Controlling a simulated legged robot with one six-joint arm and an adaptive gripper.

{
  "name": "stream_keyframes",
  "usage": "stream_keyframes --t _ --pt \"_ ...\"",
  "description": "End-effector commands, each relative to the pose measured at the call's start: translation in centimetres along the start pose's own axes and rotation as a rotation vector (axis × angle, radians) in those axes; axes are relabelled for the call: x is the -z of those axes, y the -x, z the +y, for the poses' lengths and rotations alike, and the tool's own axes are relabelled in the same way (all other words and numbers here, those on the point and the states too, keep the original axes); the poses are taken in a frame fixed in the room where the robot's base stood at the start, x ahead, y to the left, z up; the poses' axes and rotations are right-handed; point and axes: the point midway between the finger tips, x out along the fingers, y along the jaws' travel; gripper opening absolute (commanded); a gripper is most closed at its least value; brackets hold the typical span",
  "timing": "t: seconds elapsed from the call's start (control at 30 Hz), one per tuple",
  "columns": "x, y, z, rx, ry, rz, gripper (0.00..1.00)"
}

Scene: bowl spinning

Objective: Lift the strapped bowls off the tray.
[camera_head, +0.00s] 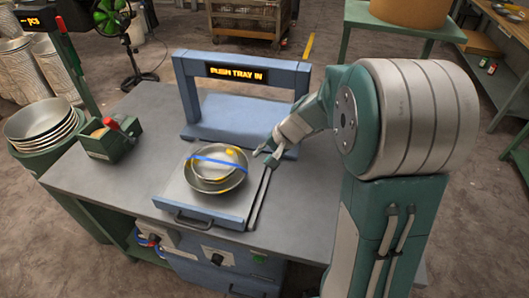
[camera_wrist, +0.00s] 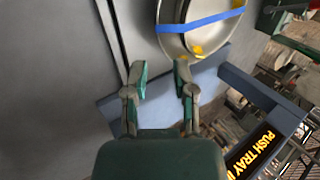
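Stacked metal bowls (camera_head: 216,181) with yellow marks sit on the grey tray (camera_head: 183,199), a blue strap (camera_head: 222,162) across their top. The tray has a dark handle at its front and is pulled out in front of the blue frame. My gripper (camera_head: 262,152) is to the right of the bowls near their back rim, apart from them. In the wrist view my gripper (camera_wrist: 158,72) has its two fingers spread with nothing between them. The bowls (camera_wrist: 180,40) show there just beyond and to the right of the fingertips, partly cut off by the picture edge.
The blue frame (camera_head: 185,95) with a lit "PUSH TRAY IN" sign stands behind the tray. At the left are a green box with a red knob (camera_head: 108,138) and another bowl stack (camera_head: 45,122).

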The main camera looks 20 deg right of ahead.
Motion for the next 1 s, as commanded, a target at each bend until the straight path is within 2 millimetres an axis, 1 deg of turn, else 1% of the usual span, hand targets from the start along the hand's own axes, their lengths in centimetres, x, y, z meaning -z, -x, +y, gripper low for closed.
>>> stream_keyframes --t 0.17,0.8,1.0 --pt "0.3 -0.8 0.3 0.004 -0.004 -0.004 0.34" --pt "0.2 -7.2 0.3 0.003 -0.003 -0.004 0.34" --pt "0.3 -8.1 0.3 0.004 -0.002 -0.002 0.34"
